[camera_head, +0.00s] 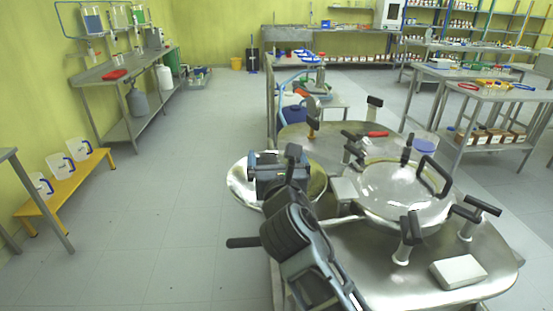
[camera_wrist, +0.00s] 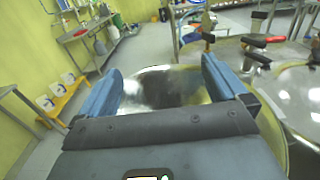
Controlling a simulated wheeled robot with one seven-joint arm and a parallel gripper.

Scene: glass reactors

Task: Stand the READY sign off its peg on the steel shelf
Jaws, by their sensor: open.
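I cannot make out a READY sign or its peg in either view. A steel table (camera_head: 125,67) with a lower steel shelf (camera_head: 140,128) stands along the left wall; I cannot tell if this is the task's shelf. It also shows in the wrist view (camera_wrist: 85,32). My gripper (camera_head: 278,160) is over a round, shiny metal vessel (camera_head: 238,188), beside the glass-lidded reactor. In the wrist view my gripper (camera_wrist: 160,75) has its blue fingers wide apart, with nothing between them except the view of the vessel (camera_wrist: 160,90) below.
A yellow bench (camera_head: 65,186) with white-and-blue pieces stands at left. The floor (camera_head: 165,220) between is clear.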

